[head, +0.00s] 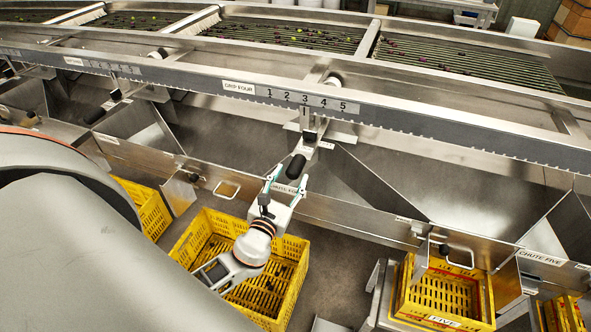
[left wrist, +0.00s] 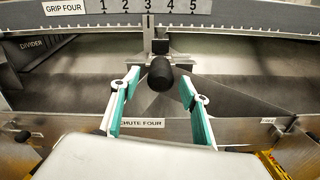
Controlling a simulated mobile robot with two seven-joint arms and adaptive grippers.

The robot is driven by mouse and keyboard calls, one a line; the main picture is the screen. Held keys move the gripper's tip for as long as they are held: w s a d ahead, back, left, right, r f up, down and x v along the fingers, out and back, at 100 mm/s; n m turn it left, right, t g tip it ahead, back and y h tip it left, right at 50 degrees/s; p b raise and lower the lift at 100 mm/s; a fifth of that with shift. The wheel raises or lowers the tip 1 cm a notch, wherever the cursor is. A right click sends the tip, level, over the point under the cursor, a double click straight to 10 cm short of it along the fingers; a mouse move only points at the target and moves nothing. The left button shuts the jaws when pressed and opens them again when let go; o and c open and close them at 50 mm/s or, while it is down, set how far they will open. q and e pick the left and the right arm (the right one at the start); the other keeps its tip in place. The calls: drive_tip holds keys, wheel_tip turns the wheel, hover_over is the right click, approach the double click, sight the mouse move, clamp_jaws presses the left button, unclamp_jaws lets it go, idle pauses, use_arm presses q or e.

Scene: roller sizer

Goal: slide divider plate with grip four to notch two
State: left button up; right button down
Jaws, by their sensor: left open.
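The black grip (head: 296,165) below the GRIP FOUR scale (head: 305,101) sits on a metal bracket whose pointer stands under number 3. In the left wrist view the same black grip (left wrist: 160,74) is end-on, near the middle. A slanted metal plate (head: 352,185) runs down behind it, apparently the divider plate. My left gripper (head: 289,180) is open, its teal-lined fingers at the grip. In the left wrist view the left gripper (left wrist: 156,92) has one finger on each side of the grip, with gaps showing. My right gripper is not in view.
A toothed rail (head: 430,128) runs across above the grip. The front chute wall (head: 340,215), labelled CHUTE FOUR in the left wrist view, lies under the gripper. Yellow crates (head: 285,290) stand below. Another black grip (head: 96,115) is farther left.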

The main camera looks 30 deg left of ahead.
use_arm(q)
drive_tip(key=shift+x, duration=1.75)
clamp_jaws()
drive_tip(key=s+a, duration=0.1)
drive_tip(key=a, duration=0.4)
drive_tip(key=shift+s+a, duration=0.2)
drive_tip(key=shift+a, duration=0.2)
unclamp_jaws()
